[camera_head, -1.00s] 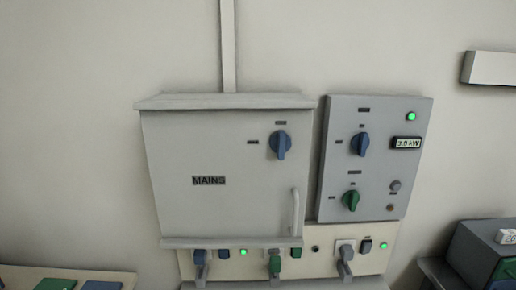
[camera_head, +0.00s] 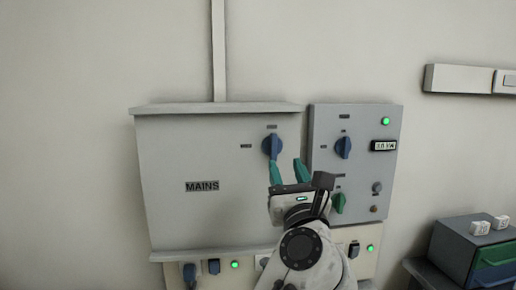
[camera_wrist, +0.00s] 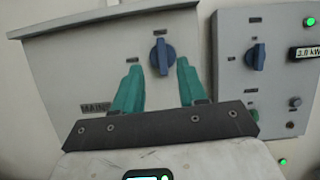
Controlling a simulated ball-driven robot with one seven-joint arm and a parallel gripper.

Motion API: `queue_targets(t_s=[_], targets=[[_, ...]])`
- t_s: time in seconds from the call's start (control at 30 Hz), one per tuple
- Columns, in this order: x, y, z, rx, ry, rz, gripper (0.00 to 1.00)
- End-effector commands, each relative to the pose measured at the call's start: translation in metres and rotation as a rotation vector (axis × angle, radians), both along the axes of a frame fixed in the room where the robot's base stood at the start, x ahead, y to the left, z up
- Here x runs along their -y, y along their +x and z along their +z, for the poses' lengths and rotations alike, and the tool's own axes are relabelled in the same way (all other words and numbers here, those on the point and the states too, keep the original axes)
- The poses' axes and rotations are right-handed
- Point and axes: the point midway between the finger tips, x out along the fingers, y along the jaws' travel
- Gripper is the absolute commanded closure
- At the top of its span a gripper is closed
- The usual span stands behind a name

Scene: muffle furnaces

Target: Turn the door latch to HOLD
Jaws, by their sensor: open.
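The door latch is a blue knob (camera_head: 272,146) on the upper right of the grey cabinet door marked MAINS (camera_head: 190,215). Its grip stands about upright; one small label sits above it and one to its left, both too small to read. In the wrist view the knob (camera_wrist: 162,56) shows between and beyond my fingertips. My gripper (camera_head: 286,166) is open, with teal fingers apart and nothing between them. In the head view the left fingertip overlaps the knob's lower end; I cannot tell whether they touch. My arm hides the door's pull handle.
A grey panel (camera_head: 325,180) right of the cabinet carries a blue knob (camera_head: 343,147), a green knob (camera_head: 338,203), a lit green lamp (camera_head: 386,120) and a kW display (camera_head: 383,146). Switches line the strip below. A drawer box (camera_head: 475,250) stands at lower right.

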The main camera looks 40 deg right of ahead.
Motion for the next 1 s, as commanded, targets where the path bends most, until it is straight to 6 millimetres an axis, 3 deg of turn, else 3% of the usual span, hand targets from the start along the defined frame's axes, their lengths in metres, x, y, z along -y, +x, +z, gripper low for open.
queue_targets(t_s=[0.27, 0.7, 1.0], targets=[[0.012, 0.012, 0.008, 0.025, 0.043, 0.0, 0.58], [0.05, 0.069, 0.035, 0.023, 0.041, 0.002, 0.58], [0.057, 0.081, 0.04, 0.025, 0.04, 0.002, 0.58]])
